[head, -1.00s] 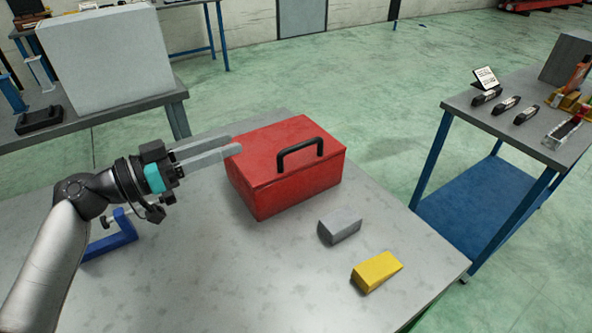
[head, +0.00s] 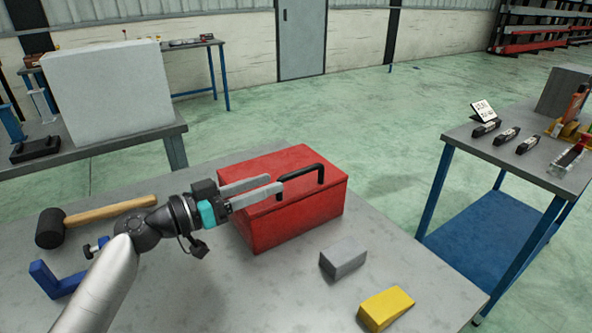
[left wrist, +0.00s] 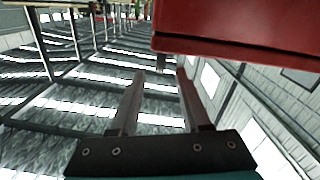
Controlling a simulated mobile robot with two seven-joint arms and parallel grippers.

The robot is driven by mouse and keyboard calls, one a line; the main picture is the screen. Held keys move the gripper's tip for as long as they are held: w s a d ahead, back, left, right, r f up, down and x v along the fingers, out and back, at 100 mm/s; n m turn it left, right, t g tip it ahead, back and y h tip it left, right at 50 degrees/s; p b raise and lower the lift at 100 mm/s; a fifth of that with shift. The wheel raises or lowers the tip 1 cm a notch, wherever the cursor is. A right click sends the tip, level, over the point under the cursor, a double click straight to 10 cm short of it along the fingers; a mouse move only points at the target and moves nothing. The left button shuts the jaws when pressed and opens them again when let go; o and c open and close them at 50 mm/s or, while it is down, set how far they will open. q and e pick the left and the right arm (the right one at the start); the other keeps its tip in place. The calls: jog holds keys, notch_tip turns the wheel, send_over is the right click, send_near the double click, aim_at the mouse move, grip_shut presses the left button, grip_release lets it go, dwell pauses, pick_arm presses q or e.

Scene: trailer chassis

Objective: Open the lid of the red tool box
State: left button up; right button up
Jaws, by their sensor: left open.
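The red tool box (head: 295,218) stands on the grey table with its lid (head: 262,170) shut. Its black handle (head: 303,172) stands up on top of the lid. My left gripper (head: 276,183) is open and empty. In the head view its fingers overlap the lid's left part, with the tips by the left end of the handle; whether they touch is unclear. In the left wrist view the red box (left wrist: 245,25) fills the upper right, above the finger tips (left wrist: 160,72), with nothing between the fingers. My right gripper is not in view.
A mallet (head: 95,215) and a blue clamp-like tool (head: 62,278) lie at the left. A blue-legged side table (head: 520,155) stands at the right.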

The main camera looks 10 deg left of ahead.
aim_at(289, 176)
pick_arm(q)
jog(key=x, duration=0.6)
jog(key=shift+p, duration=0.35)
jog(key=shift+w+d, duration=0.5)
jog(key=shift+w, duration=0.1)
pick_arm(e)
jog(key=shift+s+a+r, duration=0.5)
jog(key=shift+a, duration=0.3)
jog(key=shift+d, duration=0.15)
pick_arm(q)
jog(key=shift+c, duration=0.8)
grip_shut()
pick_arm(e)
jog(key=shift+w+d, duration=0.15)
pick_arm(q)
jog(key=shift+f, duration=0.1)
